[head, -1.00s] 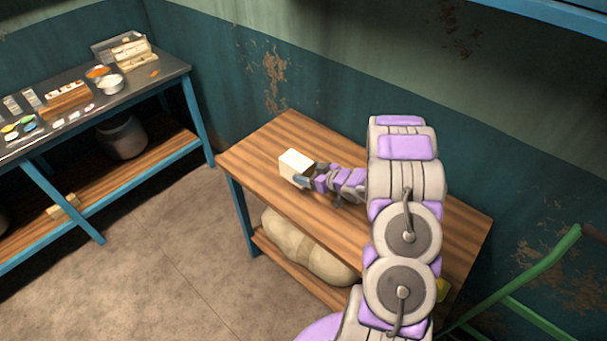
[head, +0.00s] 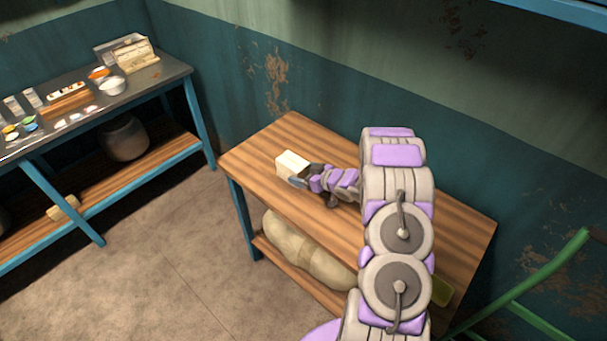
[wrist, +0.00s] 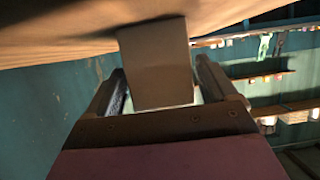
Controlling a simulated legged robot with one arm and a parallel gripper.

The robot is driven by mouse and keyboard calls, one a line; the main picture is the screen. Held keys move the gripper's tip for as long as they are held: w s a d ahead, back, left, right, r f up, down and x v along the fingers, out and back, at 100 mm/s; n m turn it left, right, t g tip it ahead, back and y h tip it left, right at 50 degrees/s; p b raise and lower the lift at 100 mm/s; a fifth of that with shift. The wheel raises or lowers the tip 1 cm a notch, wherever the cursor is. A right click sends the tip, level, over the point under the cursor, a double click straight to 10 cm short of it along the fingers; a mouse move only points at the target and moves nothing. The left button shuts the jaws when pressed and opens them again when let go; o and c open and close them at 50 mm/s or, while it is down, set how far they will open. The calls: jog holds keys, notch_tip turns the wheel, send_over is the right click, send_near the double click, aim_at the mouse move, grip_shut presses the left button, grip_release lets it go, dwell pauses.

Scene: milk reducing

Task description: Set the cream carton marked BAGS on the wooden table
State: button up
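The cream carton (head: 291,163) is at the far left part of the wooden table (head: 270,144), low over the top. In the wrist view the carton (wrist: 157,62) stands between the two fingers, and its far end meets the table surface (wrist: 65,42). My gripper (head: 306,178) reaches it from the right. In the wrist view the fingertips of my gripper (wrist: 160,66) lie close along both sides of the carton, shut on it. No marking is readable on the carton. Whether its whole base touches the table is hard to tell.
A pale sack (head: 300,250) lies on the shelf under the table. A dark bench (head: 165,72) with trays and small dishes stands at the left. A green rail (head: 540,275) is at the right. The tabletop left of the carton is clear.

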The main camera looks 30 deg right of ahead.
jog(key=shift+o, duration=1.1)
jog(key=shift+a, duration=0.1)
jog(key=shift+s, duration=0.1)
jog(key=p+v, duration=0.2)
jog(key=v, duration=1)
jog(key=w+d+r+m+g+h, duration=0.1)
jog(key=d+r+g+h, duration=0.25)
jog(key=r+h, duration=0.45)
jog(key=s+a+r+m+g+h, duration=0.2)
jog(key=s+a+r+m+g, duration=0.15)
jog(key=s+r, duration=0.45)
jog(key=s+a+r+g+y, duration=0.2)
jog(key=s+a+r+g, duration=0.1)
jog(key=s+a, duration=1)
jog(key=s+a+r+g+y, duration=0.3)
jog(key=s+a+g, duration=0.1)
jog(key=s+a, duration=0.9)
jog(key=s, duration=0.3)
jog(key=shift+s+r, duration=0.2)
jog(key=shift+r, duration=0.05)
